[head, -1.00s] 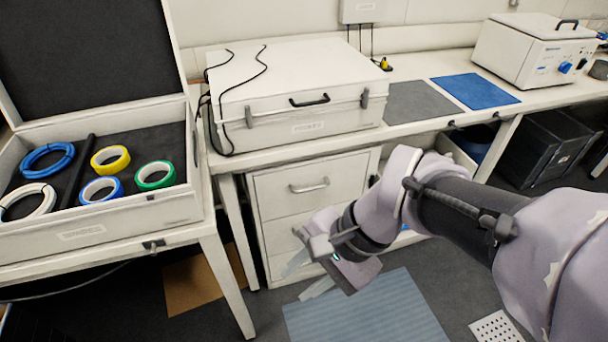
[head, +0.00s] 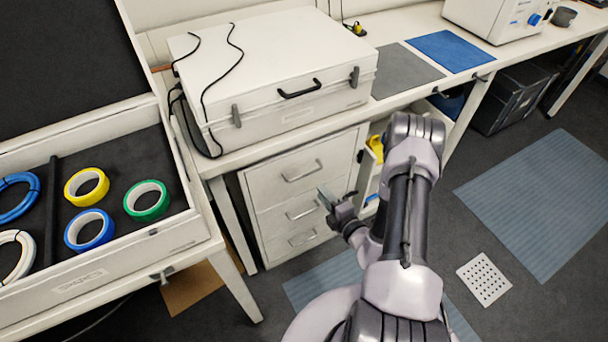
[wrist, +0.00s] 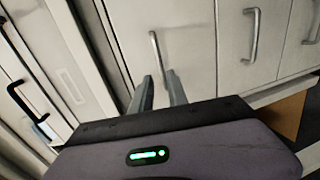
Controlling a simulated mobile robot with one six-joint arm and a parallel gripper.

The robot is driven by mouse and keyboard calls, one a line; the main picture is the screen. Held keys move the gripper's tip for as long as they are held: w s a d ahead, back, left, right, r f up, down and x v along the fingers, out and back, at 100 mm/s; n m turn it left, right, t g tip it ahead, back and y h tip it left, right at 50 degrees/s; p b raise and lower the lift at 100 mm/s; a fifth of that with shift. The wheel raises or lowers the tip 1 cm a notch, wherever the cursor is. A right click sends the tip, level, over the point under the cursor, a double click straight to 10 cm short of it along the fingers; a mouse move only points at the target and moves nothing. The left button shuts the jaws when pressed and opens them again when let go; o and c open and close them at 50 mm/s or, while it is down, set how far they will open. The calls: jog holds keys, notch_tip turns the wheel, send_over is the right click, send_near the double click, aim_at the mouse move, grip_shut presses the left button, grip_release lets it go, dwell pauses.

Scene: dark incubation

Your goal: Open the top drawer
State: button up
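The white drawer unit stands under the bench, with three stacked fronts that look shut. The top drawer (head: 290,180) has a pale metal bar handle (head: 302,172). In the wrist view, turned sideways, the top drawer (wrist: 190,45) is the front nearest the bench edge, and its handle (wrist: 154,48) lies just beyond my fingertips. My gripper (head: 323,194) is in front of the unit's right side, below and right of the top handle. In the wrist view my gripper (wrist: 160,76) is open, its two fingers apart, with the handle's near end lined up between them. I cannot tell whether they touch it.
The middle handle (head: 302,211) and bottom handle (head: 303,238) stick out below. A white case (head: 270,75) sits on the bench above. An open tray with tape rolls (head: 147,200) stands left. Open shelving with a yellow item (head: 376,147) is right of the unit. Floor at right is mostly clear.

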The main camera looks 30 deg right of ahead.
aim_at(307, 175)
jog(key=b+x, duration=0.3)
jog(key=x, duration=0.8)
jog(key=shift+w, duration=0.2)
grip_shut()
dwell(0.8)
